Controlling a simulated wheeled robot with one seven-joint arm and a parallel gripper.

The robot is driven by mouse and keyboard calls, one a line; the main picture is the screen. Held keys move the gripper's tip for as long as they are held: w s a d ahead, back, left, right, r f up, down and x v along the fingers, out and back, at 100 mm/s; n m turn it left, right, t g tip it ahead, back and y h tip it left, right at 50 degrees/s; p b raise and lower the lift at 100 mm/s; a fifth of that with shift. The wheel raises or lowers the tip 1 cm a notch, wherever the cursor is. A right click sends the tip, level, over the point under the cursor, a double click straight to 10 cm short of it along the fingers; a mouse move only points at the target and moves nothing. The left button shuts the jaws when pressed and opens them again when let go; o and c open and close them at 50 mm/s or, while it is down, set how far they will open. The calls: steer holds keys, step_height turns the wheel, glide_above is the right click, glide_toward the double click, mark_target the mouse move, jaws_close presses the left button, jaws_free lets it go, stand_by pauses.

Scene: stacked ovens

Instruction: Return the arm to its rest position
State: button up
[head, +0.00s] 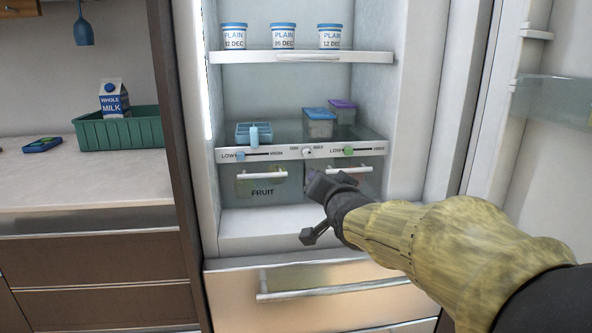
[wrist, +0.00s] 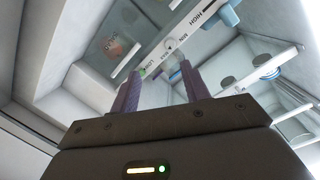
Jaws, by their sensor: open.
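My arm (head: 430,235) reaches in from the lower right in the head view, in front of the open fridge (head: 240,222). My gripper (head: 312,210) is at the fridge opening, before the drawers and below the control strip (head: 285,152). In the wrist view my gripper (wrist: 158,75) has its two purple fingers apart, with nothing seen held between them. The fridge's control strip also shows beyond the fingers in the wrist view (wrist: 193,22). The right drawer is partly hidden behind my gripper in the head view.
The open fridge door (head: 550,125) stands on the right, close to my arm. Several tubs (head: 283,37) stand on the upper shelf. A blue tray (head: 253,132) and lidded boxes (head: 319,122) sit below. A counter (head: 85,180) with a green crate (head: 118,130) is on the left.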

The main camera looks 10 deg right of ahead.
steer(key=s+f+n+g+p, duration=0.2)
steer(key=s+f+g, duration=0.2)
steer(key=f, duration=0.4)
steer(key=s+f+n+g+p, duration=0.1)
steer(key=s+f+g+p, duration=0.15)
steer(key=s+f, duration=0.35)
steer(key=s+f+n+g+p, duration=0.3)
steer(key=s+f+g, duration=0.5)
steer(key=s, duration=0.5)
step_height(320, 180, up, 37)
steer(key=p, duration=3.7)
steer(key=shift+w+d+t, duration=0.35)
steer(key=shift+t, duration=0.1)
steer(key=shift+f, duration=0.15)
steer(key=shift+c, duration=1.1)
steer(key=shift+w, duration=0.1)
